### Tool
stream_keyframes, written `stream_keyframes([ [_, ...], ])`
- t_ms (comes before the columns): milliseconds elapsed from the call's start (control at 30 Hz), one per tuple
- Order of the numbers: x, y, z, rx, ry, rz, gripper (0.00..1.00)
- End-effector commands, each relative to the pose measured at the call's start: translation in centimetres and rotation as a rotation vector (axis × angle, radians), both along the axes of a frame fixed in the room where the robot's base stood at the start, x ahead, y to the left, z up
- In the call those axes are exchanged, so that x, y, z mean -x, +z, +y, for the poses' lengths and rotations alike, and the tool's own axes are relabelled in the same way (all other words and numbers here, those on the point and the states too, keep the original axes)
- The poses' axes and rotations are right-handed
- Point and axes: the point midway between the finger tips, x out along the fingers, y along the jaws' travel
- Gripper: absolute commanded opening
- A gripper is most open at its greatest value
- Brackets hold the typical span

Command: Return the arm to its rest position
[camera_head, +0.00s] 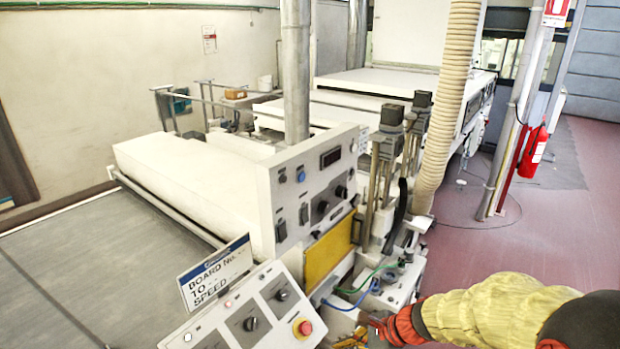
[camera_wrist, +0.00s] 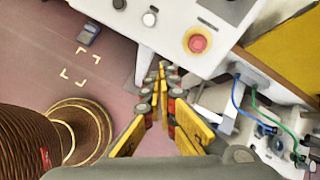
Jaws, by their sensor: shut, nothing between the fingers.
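My gripper (camera_wrist: 162,68) shows in the wrist view with its yellow fingers pointing up the picture. The fingertips are together and hold nothing. They are beside the lower edge of the white control panel (camera_wrist: 165,25) in that view; I cannot tell whether they touch it. In the head view my arm, in a yellow and orange cover, reaches in from the lower right. Its gripper end is low in the picture, just right of the sloping control panel (camera_head: 251,316), and hard to make out.
The panel has a red stop button (camera_head: 303,328). A white machine (camera_head: 200,180), green and blue hoses (camera_head: 372,284) and a beige duct (camera_head: 447,110) stand close by. A ribbed brown object (camera_wrist: 30,140) is at lower left in the wrist view. Reddish floor (camera_head: 520,240) lies open at right.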

Motion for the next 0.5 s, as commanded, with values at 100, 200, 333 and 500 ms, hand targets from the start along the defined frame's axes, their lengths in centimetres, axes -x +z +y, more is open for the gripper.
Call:
stream_keyframes([
  [100, 4.0, 1.1, -0.6, 0.138, 0.306, -0.112, 0.00],
  [200, 7.7, 2.2, -1.8, 0.276, 0.593, -0.220, 0.00],
  [333, 12.3, 3.8, -4.5, 0.486, 0.965, -0.352, 0.00],
  [500, 16.6, 6.2, -8.6, 0.769, 1.317, -0.466, 0.00],
])
